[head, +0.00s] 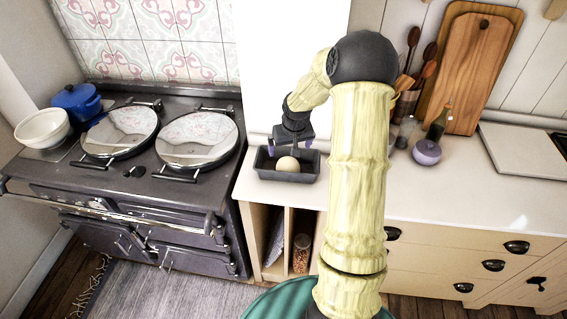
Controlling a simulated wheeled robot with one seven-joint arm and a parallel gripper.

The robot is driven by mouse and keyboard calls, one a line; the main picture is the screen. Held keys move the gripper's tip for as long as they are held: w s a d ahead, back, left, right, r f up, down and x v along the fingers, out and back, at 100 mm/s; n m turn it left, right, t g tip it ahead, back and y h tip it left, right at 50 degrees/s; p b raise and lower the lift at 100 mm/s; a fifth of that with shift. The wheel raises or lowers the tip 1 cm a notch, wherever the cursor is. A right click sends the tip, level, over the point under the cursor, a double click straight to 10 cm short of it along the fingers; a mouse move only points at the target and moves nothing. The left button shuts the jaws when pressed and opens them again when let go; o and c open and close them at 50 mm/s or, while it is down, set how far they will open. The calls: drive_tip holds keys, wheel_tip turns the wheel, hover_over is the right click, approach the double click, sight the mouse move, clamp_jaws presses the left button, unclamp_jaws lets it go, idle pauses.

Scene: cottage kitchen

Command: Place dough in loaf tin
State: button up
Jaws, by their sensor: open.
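The dough (288,165) is a pale round ball. It sits inside the dark rectangular loaf tin (264,174), near its middle. The tin stands on the pale counter, close to the stove. My gripper (291,148) is just above the dough, over the tin, with its jaws open. The picture is too small to tell whether a fingertip still touches the dough. My arm comes from the lower right and bends down toward the tin.
The dark stove (150,200) stands left, with a white bowl (42,128) and a blue pot (77,101) on it. The front counter (440,195) is clear.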

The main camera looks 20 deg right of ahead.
drive_tip(key=s+a+r+n, duration=0.1)
drive_tip(key=s+a+r, duration=0.3)
drive_tip(key=s+a, duration=0.4)
drive_tip(key=s+a+r, duration=0.4)
drive_tip(key=s+a, duration=0.4)
drive_tip(key=s, duration=0.7)
drive_tip(key=shift+a+r+n+g+y, duration=0.15)
drive_tip(key=shift+a+n+g+y, duration=0.15)
drive_tip(key=shift+a+n+g, duration=0.1)
